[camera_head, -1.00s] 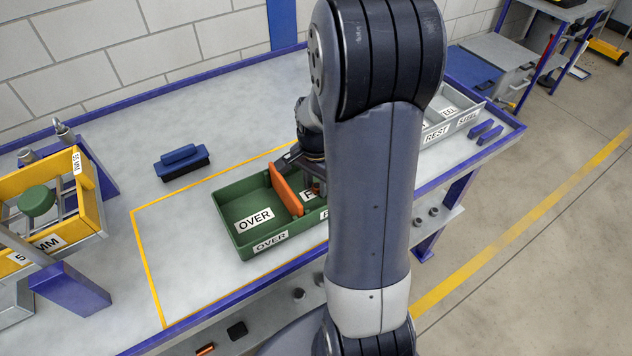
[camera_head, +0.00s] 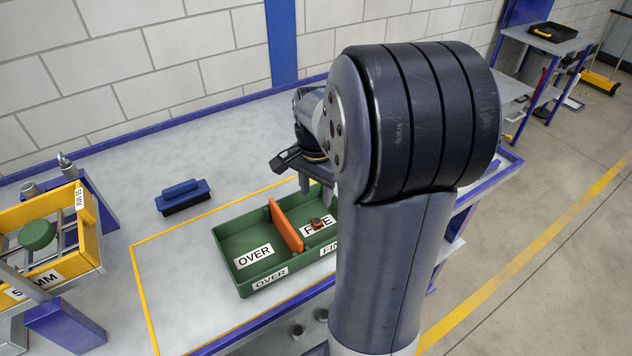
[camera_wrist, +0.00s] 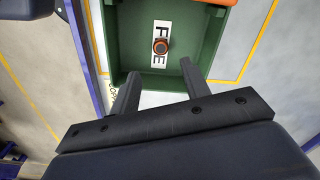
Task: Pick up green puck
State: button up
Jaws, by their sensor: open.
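A green puck (camera_head: 37,235) sits on the yellow sieve frame (camera_head: 62,264) at the far left of the head view. My gripper (camera_head: 318,188) is over the right part of the green tray (camera_head: 262,288), well to the right of the puck. In the wrist view my gripper (camera_wrist: 158,85) shows two spread fingers with nothing between them, pointing toward the tray's FINE side. The green puck is not in the wrist view.
An orange divider (camera_head: 286,226) splits the tray into OVER and FINE sides. A small copper-coloured piece (camera_wrist: 161,46) lies on the FINE label. A blue brush (camera_head: 182,197) lies on the bench (camera_head: 165,245) between sieve and tray.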

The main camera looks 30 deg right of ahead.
aim_at(38, 234)
jog(key=u, duration=1.25)
